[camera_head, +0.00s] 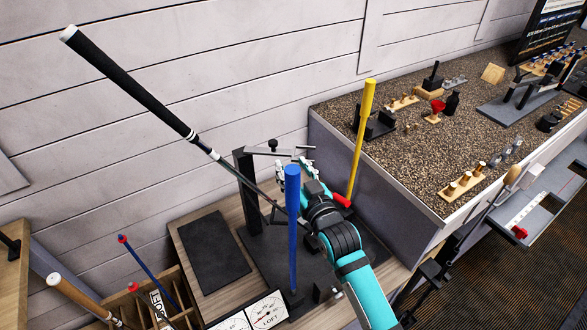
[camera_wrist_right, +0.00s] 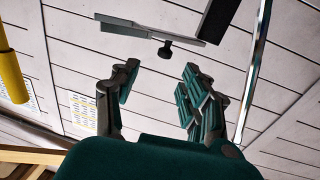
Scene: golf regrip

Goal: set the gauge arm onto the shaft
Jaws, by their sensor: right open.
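The gauge arm (camera_head: 262,151) is a flat grey bar with a black knob, at the top of a black upright post (camera_head: 246,190). It also shows in the right wrist view (camera_wrist_right: 130,27), with its knob hanging below it in the picture. A golf club with a black grip slants across the head view, and its thin steel shaft (camera_head: 237,174) runs down past the post. The shaft shows as a shiny rod (camera_wrist_right: 259,60) in the wrist view. My right gripper (camera_wrist_right: 160,88) is open and empty, its fingers pointing toward the gauge arm, apart from it. My left gripper is out of view.
A blue post (camera_head: 292,235) stands in front of my right gripper and partly hides it. A yellow post (camera_head: 361,140) stands to the right. A dial box (camera_head: 266,312) sits at the front. The speckled bench (camera_head: 400,155) at right holds many small tools.

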